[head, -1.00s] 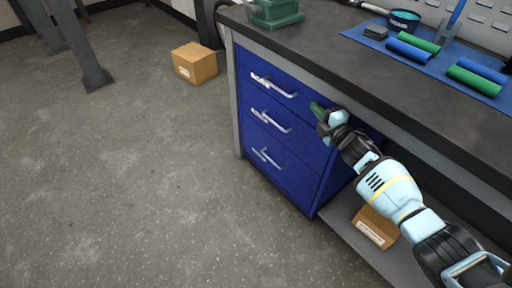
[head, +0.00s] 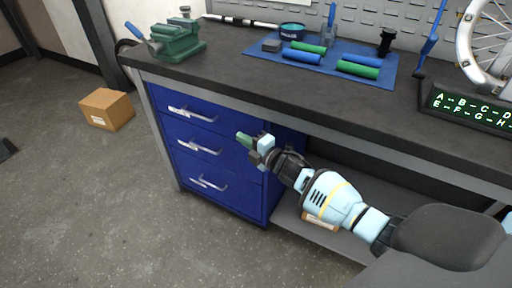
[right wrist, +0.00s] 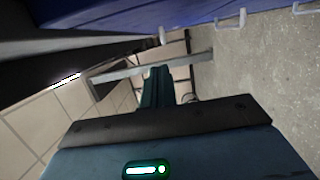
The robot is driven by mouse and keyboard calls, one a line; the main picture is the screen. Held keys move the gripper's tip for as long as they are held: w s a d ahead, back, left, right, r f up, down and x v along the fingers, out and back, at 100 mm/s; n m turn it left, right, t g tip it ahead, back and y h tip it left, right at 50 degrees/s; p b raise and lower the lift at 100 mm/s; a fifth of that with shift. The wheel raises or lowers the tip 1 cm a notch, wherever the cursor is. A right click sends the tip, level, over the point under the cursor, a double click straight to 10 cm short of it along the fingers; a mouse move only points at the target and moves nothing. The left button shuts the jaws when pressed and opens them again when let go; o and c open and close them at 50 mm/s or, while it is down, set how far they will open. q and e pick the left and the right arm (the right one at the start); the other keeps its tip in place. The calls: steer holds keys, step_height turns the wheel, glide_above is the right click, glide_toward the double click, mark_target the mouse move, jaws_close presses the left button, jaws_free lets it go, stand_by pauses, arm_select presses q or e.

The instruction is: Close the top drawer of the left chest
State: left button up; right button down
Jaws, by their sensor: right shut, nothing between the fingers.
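The blue chest (head: 230,196) under the left part of the bench has three drawers with silver bar handles. Its top drawer (head: 222,116) looks flush, or nearly flush, with the drawers below. My right gripper (head: 244,138) is shut and empty, its green fingertips in front of the right end of the top drawer near its lower edge. I cannot tell whether they touch it. In the right wrist view the shut fingers (right wrist: 157,88) point along the blue front (right wrist: 220,12), with handles along its edge. My left gripper is not in view.
The dark bench top (head: 235,75) overhangs the chest. It carries a green vise (head: 176,42) and a blue mat (head: 388,83) with rolled grips and tools. A cardboard box (head: 106,109) stands on the floor at left. The floor before the drawers is clear.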

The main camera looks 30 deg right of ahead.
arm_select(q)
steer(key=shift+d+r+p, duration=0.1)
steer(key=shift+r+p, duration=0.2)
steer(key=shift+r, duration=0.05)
arm_select(e)
steer(key=shift+v, duration=2.75)
steer(key=shift+a, duration=0.15)
